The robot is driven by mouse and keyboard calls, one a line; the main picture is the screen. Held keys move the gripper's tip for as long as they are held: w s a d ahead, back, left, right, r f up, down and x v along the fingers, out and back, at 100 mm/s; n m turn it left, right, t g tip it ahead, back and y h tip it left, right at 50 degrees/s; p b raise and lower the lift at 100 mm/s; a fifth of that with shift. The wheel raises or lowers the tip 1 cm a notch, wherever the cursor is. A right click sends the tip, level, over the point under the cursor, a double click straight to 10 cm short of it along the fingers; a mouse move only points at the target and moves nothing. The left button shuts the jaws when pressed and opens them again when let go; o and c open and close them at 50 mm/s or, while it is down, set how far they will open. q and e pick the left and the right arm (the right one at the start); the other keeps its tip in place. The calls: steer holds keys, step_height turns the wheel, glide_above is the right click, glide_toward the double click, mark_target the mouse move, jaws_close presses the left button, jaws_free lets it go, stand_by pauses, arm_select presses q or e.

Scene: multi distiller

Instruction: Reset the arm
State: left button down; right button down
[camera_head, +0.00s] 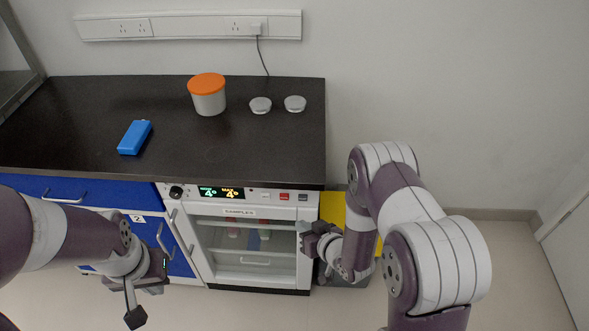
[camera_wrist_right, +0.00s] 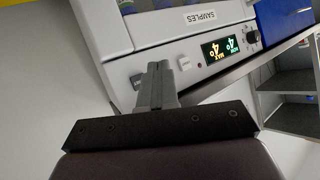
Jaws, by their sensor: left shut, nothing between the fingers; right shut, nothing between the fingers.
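My left gripper (camera_head: 131,305) hangs at the lower left in the head view, in front of the blue drawers and above the floor. It is shut and empty. My right gripper (camera_head: 305,238) is at the right edge of the sample fridge (camera_head: 212,268), close to the front of its glass door; I cannot tell whether it touches. In the right wrist view the right gripper's fingers (camera_wrist_right: 157,84) are together with nothing between them. The fridge panel shows there too, with its display (camera_wrist_right: 220,46) and SAMPLES label.
The black counter (camera_head: 270,150) holds a white tub with an orange lid (camera_head: 208,98), a blue box (camera_head: 134,137) and two small grey round pieces (camera_head: 260,105), (camera_head: 295,103). A yellow bin (camera_head: 331,209) stands right of the fridge, partly behind my right arm. Floor at far right is clear.

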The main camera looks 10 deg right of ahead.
steer(key=s+d+f+g+h, duration=0.3)
steer(key=s+d+g, duration=0.1)
steer(key=s+g, duration=0.35)
steer(key=s+r+g+p, duration=0.1)
steer(key=s+r, duration=0.3)
steer(key=r, duration=0.8)
steer(key=s+r+m+g+h+p, duration=0.1)
steer(key=s+r+p, duration=0.2)
steer(key=r, duration=0.8)
steer(key=shift+s+d+r+h+p, duration=0.15)
steer(key=shift+s+r+h+p, duration=0.2)
steer(key=shift+s, duration=0.35)
steer(key=shift+s+g, duration=0.1)
steer(key=shift+g, duration=0.15)
